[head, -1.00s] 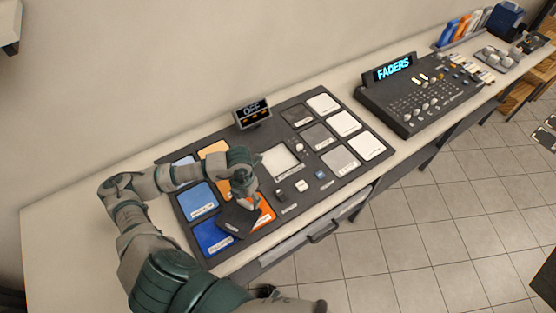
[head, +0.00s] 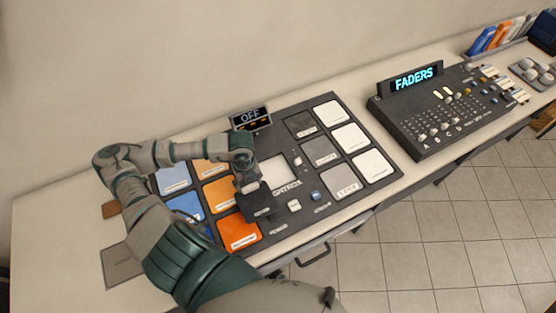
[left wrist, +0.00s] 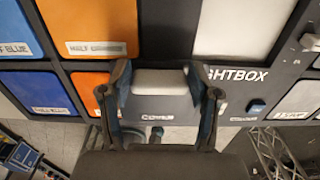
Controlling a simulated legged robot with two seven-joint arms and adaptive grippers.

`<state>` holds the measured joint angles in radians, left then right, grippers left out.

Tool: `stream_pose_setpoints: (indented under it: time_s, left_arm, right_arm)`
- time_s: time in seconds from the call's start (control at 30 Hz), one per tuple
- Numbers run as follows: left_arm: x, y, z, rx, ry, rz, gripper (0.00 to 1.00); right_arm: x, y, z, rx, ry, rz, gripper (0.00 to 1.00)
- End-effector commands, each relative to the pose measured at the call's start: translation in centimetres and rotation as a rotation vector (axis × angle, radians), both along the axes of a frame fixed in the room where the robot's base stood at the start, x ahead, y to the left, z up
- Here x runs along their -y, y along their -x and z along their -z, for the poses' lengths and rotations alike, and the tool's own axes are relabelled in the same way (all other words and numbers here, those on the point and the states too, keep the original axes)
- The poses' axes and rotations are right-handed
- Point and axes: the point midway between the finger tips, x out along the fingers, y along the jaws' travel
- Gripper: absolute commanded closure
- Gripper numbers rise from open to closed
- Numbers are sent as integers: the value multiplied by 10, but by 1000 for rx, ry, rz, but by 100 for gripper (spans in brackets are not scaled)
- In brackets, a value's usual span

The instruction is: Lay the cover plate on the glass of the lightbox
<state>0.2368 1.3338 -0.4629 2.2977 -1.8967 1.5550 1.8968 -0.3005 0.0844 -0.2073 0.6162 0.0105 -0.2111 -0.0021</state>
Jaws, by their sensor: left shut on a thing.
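My left gripper (head: 250,188) is shut on the pale handle (left wrist: 160,82) of the dark cover plate (head: 257,206). In the left wrist view, the fingers of the left gripper (left wrist: 160,92) stand either side of that handle. The plate's near edge bears a label. The plate is held over the dark board, just left of and in front of the lightbox glass (head: 281,171), a pale square. In the left wrist view the glass (left wrist: 240,25) is to the upper right, with "LIGHTBOX" lettering partly hidden by gripper and plate. My right gripper is not in view.
Blue and orange panels (head: 238,232) lie left of the glass; grey and white panels (head: 372,165) lie right. A small "OFF" display (head: 251,117) stands behind. Small blocks (head: 294,205) sit in front of the glass. The FADERS console (head: 440,110) is further right.

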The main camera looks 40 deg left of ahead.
Motion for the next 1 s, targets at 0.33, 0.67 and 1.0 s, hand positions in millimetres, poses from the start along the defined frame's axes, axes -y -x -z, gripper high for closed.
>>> stream_pose_setpoints:
  time_s: [0.33,0.67,1.0]
  left_arm:
    - [-21,-99,8,-1,8,-3,76]
    - [-32,-148,15,-3,2,2,76]
    - [-32,-149,51,-3,2,3,76]
  right_arm:
    - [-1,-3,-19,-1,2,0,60]
    - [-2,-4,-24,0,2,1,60]
    - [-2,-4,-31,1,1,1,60]
